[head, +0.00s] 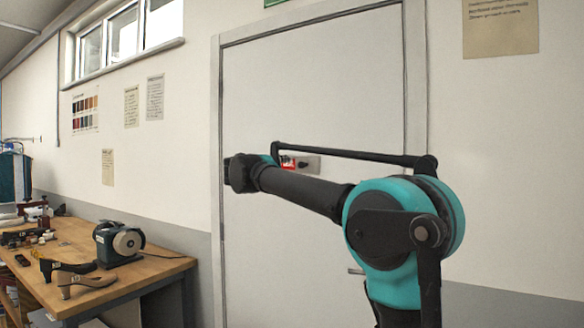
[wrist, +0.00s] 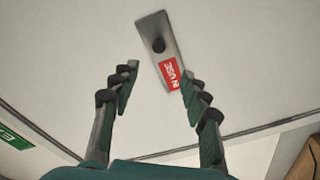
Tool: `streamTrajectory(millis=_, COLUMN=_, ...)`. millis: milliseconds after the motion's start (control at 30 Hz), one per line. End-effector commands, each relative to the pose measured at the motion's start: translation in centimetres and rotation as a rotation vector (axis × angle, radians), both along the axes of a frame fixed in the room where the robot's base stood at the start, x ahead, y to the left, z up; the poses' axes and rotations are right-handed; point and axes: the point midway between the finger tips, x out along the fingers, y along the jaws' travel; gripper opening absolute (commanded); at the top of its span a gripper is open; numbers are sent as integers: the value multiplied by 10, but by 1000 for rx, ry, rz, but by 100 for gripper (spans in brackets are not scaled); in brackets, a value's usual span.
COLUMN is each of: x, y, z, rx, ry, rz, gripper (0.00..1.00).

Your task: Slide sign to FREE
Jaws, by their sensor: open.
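The sign is a grey metal plate (wrist: 150,27) on the white door, with a dark round knob (wrist: 158,45) and a red panel (wrist: 170,74) with white lettering that appears to read IN USE. In the head view the plate (head: 309,164) and its red panel (head: 288,162) show just behind my arm, which hides part of it. My gripper (wrist: 160,70) is open and empty, its fingers apart on either side of the red panel in the wrist view. I cannot tell how far the fingertips are from the door. The head view does not show the fingers clearly.
The door (head: 290,95) is shut in its frame. A wooden workbench (head: 160,277) at the left holds a grinder (head: 118,243) and shoe forms (head: 80,280). A green sign (wrist: 14,137) shows at the wrist view's left edge. The door surface around the plate is clear.

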Motion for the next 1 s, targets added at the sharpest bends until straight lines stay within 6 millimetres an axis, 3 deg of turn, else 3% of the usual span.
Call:
streamTrajectory(millis=233, x=22, y=-13, z=2, rx=-4, ry=-4, rz=-1, gripper=46)
streamTrajectory(millis=800, x=116, y=-72, z=2, rx=-3, ry=-3, rz=-1, gripper=46)
streamTrajectory(millis=1000, x=138, y=-86, z=2, rx=-3, ry=-3, rz=1, gripper=46)
